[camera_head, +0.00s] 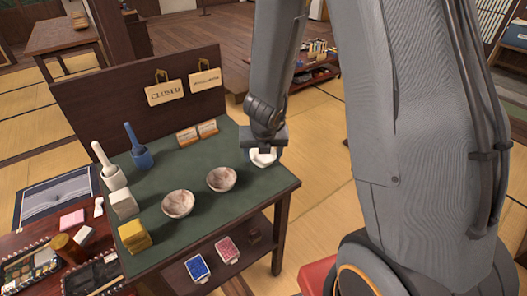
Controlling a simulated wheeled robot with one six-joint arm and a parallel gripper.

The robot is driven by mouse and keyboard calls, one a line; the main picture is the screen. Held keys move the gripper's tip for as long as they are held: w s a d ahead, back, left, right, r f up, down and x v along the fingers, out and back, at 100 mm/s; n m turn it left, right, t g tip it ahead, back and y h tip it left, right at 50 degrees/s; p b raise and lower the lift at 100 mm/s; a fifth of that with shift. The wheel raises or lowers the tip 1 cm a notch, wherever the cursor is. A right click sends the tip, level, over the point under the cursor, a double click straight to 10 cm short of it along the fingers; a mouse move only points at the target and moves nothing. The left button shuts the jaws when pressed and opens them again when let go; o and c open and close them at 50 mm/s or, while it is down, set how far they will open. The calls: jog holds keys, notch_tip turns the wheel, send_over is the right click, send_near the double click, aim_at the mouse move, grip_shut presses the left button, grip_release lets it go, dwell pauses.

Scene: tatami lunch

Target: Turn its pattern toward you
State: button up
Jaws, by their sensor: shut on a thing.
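My gripper (264,148) points down over the right part of the green-topped table (238,193). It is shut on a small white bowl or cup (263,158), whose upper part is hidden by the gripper. I cannot make out a pattern on it, nor tell whether it touches the table top. Two brownish patterned bowls, one in the middle (221,179) and one nearer the front (178,203), stand upright to its left.
The front right table corner is clear.

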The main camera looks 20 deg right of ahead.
jog(key=shift+s+r+m+g+h+p, duration=0.1)
jog(key=shift+m+g+h+p, duration=0.35)
jog(key=shift+m+p, duration=1.6)
jog(key=shift+m+g+h+p, duration=0.25)
jog(key=shift+m+h+p, duration=0.4)
jog(key=shift+m+p, duration=1.35)
jog(key=shift+f+n+b, duration=0.45)
jog(key=shift+f+n, duration=0.1)
jog(key=shift+f, duration=0.3)
jog(key=shift+f+b, duration=0.25)
jog(key=shift+b, duration=0.1)
jog(key=o, duration=1.1)
jog(key=shift+r, duration=0.1)
jog(key=shift+r+p, duration=2.45)
jog(key=shift+p, duration=0.1)
